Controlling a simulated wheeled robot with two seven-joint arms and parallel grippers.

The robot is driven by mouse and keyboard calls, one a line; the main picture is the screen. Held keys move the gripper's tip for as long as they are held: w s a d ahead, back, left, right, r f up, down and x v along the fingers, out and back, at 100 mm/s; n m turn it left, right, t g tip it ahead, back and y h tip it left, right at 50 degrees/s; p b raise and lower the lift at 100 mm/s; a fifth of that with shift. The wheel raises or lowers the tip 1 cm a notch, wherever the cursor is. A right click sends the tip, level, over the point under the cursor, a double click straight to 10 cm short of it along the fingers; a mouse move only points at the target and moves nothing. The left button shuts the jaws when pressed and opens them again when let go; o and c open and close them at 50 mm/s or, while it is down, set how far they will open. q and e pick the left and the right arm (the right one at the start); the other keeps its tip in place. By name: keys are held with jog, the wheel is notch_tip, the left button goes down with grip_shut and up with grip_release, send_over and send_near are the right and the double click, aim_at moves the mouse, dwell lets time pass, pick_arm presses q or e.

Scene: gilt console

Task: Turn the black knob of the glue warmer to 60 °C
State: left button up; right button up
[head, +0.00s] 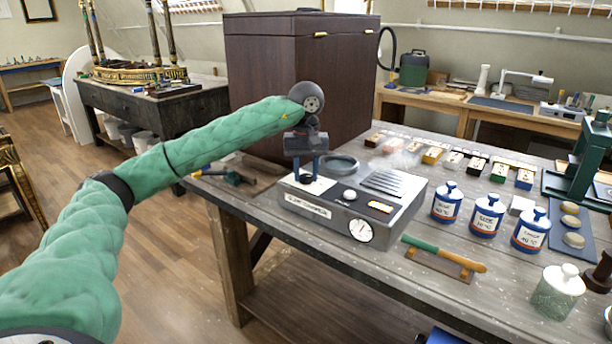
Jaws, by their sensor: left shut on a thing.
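The glue warmer (405,207) is a grey metal box on the wooden workbench. It has a label on its front left, a round white dial (361,231) with a red needle, and slots on top. My left gripper (306,178) points down over the warmer's top left, above a white scale plate (322,187). Its blue fingers are shut on the black knob, which they mostly hide. The knob's pointer and the scale figures cannot be read from here. My right gripper is out of view.
A large dark wooden chest (290,75) stands close behind the gripper. A ring (341,164) lies on the warmer.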

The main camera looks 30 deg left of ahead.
aim_at(306, 176)
pick_arm(q)
jog(key=shift+r, duration=0.1)
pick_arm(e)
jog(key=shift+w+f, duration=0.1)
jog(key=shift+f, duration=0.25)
pick_arm(q)
jog(key=o, duration=1)
jog(key=shift+c, duration=0.2)
jog(key=shift+r, duration=0.55)
notch_tip(306, 176, up, 5)
jog(key=shift+b, duration=0.4)
jog(key=shift+r, duration=0.8)
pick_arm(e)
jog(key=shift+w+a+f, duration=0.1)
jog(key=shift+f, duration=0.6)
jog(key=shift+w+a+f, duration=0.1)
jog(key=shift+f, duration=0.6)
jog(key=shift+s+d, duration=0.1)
